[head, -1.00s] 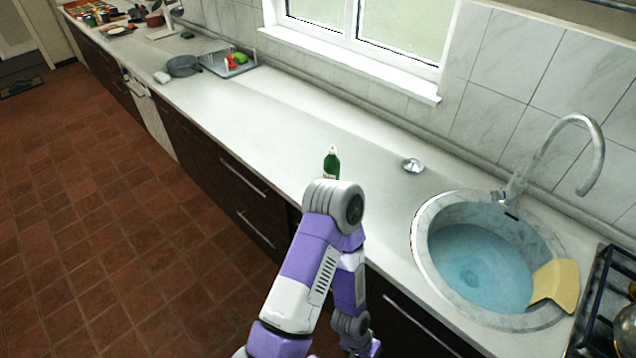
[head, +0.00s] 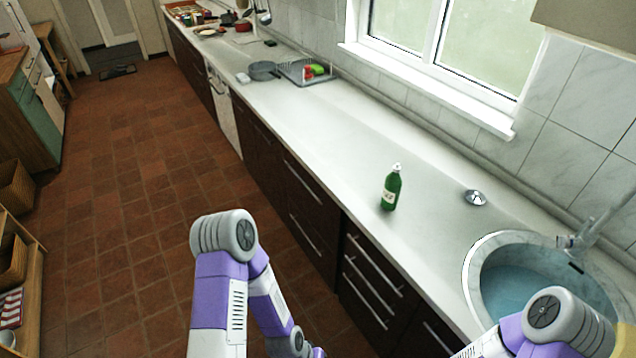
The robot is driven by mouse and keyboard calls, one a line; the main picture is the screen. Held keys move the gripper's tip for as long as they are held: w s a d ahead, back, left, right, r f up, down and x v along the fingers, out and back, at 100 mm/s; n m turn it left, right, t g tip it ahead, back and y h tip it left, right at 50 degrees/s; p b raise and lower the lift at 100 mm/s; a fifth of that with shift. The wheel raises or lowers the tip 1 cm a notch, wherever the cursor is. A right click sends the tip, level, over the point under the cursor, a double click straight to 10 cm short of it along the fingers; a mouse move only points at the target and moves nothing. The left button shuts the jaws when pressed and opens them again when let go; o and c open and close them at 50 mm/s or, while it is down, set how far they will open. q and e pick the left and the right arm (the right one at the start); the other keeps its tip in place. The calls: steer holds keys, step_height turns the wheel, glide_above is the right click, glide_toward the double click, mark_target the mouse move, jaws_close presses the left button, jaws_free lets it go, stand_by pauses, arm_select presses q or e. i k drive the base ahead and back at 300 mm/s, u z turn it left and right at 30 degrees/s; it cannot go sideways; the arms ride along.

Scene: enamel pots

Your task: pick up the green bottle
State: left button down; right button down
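The green bottle (head: 391,188) has a white cap and a pale label. My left arm rises at the lower middle over the floor, and my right arm is at the lower right in front of the sink. Neither gripper shows in the head view.
The round sink (head: 478,268) with blue water is at the right. A small metal strainer (head: 475,198) lies between bottle and sink. A grey pan (head: 263,71) and a dish rack (head: 306,72) are farther back. The counter left of the bottle is clear.

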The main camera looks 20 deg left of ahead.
mark_target(392, 183)
steer(key=u, duration=1.25)
steer(key=k, duration=0.75)
steer(key=z, duration=1)
steer(key=i, duration=1)
steer(key=k, duration=0.5)
steer(key=u, duration=1.7)
steer(key=i, duration=1)
steer(key=z, duration=2.55)
